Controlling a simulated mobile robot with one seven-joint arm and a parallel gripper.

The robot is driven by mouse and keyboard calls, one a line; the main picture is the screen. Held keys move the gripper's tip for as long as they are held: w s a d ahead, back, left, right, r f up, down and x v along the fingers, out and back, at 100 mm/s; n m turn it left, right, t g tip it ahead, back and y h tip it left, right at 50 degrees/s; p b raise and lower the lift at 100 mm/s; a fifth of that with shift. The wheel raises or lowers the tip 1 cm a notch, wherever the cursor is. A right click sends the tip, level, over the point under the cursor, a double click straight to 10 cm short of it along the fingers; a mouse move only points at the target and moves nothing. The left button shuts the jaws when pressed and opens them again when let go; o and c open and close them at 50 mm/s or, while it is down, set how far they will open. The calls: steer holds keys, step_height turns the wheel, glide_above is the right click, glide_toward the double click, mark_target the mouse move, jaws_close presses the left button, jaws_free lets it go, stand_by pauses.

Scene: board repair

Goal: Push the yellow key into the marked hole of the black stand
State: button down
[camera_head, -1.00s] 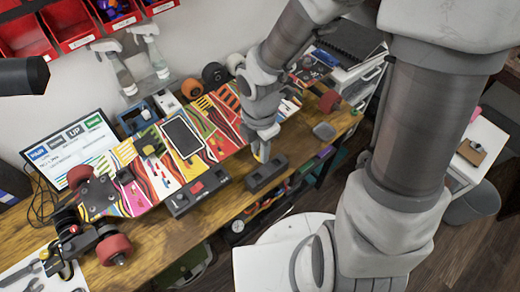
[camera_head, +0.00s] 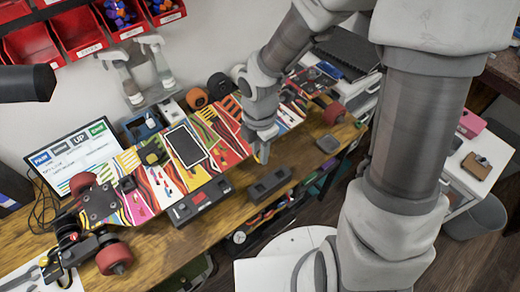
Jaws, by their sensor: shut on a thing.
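My gripper (camera_head: 262,154) points down over the wooden workbench, at the front edge of the colourful skateboard deck. It is shut on a small yellowish piece at its tip, which appears to be the yellow key; the fingers hide most of it. A black stand (camera_head: 270,186) with dark recesses in its top lies on the bench just in front of the gripper, and the gripper tip is apart from it. I cannot tell which hole is marked. A second black box (camera_head: 199,201) with a red part stands left of it, along the deck's edge.
The skateboard (camera_head: 150,180) with red wheels fills much of the bench (camera_head: 190,240). A grey dish (camera_head: 328,143) lies right of the gripper.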

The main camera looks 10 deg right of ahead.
steer(key=shift+f+b, duration=5.05)
steer(key=shift+f, duration=1.6)
steer(key=shift+f+b, duration=0.9)
steer(key=shift+f, duration=0.85)
steer(key=c, duration=0.6)
jaws_free()
steer(key=shift+o, duration=0.4)
steer(key=shift+o, duration=1.1)
